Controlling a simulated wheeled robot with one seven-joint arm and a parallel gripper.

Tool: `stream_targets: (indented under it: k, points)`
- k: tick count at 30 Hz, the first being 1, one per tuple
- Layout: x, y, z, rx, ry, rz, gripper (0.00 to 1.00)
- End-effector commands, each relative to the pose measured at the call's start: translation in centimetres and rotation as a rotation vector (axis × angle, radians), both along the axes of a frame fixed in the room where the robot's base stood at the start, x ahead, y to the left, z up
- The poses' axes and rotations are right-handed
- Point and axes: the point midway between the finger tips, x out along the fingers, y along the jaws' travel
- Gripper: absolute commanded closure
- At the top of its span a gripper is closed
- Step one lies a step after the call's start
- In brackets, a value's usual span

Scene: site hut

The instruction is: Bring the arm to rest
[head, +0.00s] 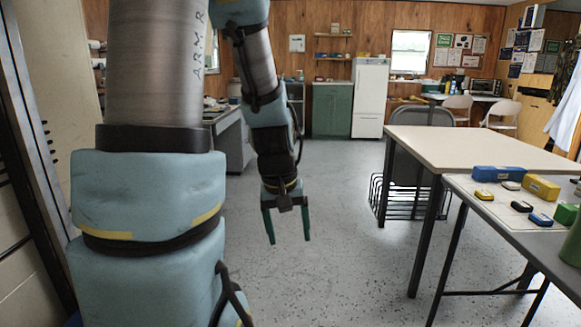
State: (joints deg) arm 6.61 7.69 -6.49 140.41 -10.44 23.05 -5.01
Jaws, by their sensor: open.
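My gripper (287,228) hangs at the end of my arm in the middle of the head view, pointing down over the speckled floor. Its two green fingers are spread apart with nothing between them. My arm (150,200), in light blue padding, fills much of the left side, and its far links come down to the gripper from the top. The gripper is left of both tables and appears clear of them.
A grey table (480,205) at right bears several small coloured cases and a blue box (498,173). A beige table (470,142) stands behind it, with a wire crate (376,200) near its legs. A fridge (369,98) and green cabinet (331,110) stand at the back. The middle floor is open.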

Motion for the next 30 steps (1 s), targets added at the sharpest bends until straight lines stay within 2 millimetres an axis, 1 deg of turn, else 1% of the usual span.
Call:
stream_targets:
  k: [1, 3, 5, 6, 14, 17, 18, 21, 22, 25, 27, 30]
  points:
    - [-1.1, 2.0, 0.3, 0.035, -0.008, -0.027, 0.20]
    - [-2.6, 4.4, 0.6, 0.082, -0.011, -0.072, 0.20]
    - [-3.9, 6.4, 0.8, 0.118, -0.011, -0.108, 0.20]
    - [-4.0, 6.6, 2.0, 0.126, -0.010, -0.121, 0.20]
    - [-3.8, 6.4, 7.5, 0.121, -0.008, -0.115, 0.20]
    - [-3.8, 6.3, 10.0, 0.120, -0.008, -0.116, 0.20]
    - [-3.8, 6.3, 11.3, 0.120, -0.008, -0.116, 0.20]
    - [-3.8, 6.3, 14.0, 0.120, -0.008, -0.116, 0.20]
    - [-3.8, 6.3, 14.6, 0.120, -0.008, -0.115, 0.20]
    - [-3.8, 6.3, 16.3, 0.120, -0.008, -0.115, 0.20]
    - [-3.8, 6.3, 17.0, 0.120, -0.008, -0.115, 0.20]
    - [-3.8, 6.3, 17.4, 0.120, -0.008, -0.115, 0.20]
